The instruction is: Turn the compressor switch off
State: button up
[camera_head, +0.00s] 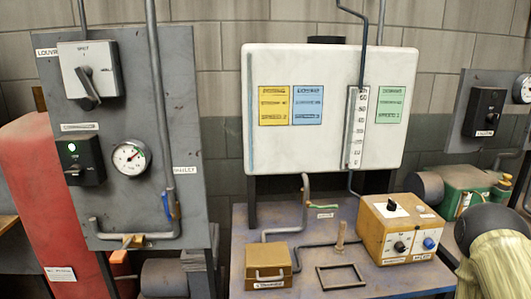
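A grey panel (155,85) stands on the left. On its lower left is a black switch box (82,163) with a lit green lamp and a dark knob below the lamp. A small label (79,127) sits above this box; its text is too small to read surely, so I cannot confirm which switch is the compressor's. A round gauge (129,158) is just right of the box. My gripper is not in view.
A grey box with a lever (90,70) is above the switch. A pipe (160,95) runs down the panel's right side. A red tank (45,190) is at left. A bench (345,285) holds an orange control box (400,228) and a small yellow case (267,265).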

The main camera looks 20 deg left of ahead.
aim_at(76, 170)
jog(key=z, duration=0.35)
jog(key=k, duration=0.7)
jog(key=u, duration=1.75)
